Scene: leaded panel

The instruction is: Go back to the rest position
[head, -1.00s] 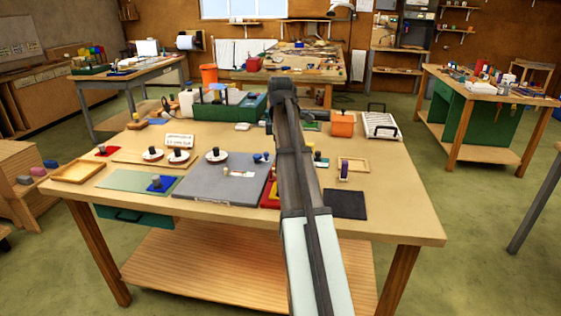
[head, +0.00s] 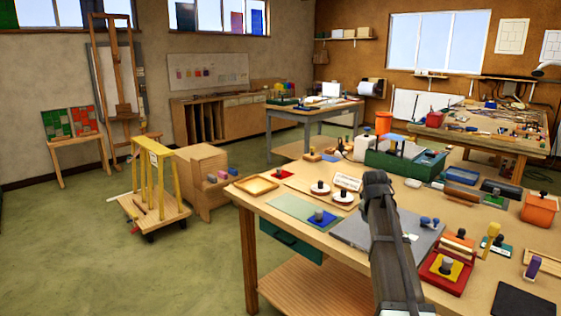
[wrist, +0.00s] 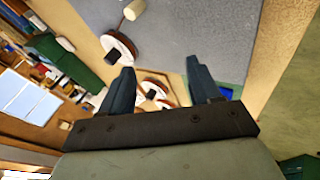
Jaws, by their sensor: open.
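My arm rises from the bottom of the head view in front of the worktable (head: 300,228), its upper end over the table's middle. The fingertips are not clear there. In the wrist view my gripper (wrist: 160,66) is open, its two dark blue fingers apart with nothing held between them. White discs with black knobs (head: 320,188) stand on the table; in the wrist view they show beyond and between the fingers (wrist: 118,46). The grey board (head: 352,228) lies partly behind my arm; it fills the top of the wrist view (wrist: 200,30).
A green crate (head: 398,163) and an orange bin (head: 538,209) stand towards the table's back and right. A red tray (head: 440,280) lies right of my arm. Floor at lower left is clear.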

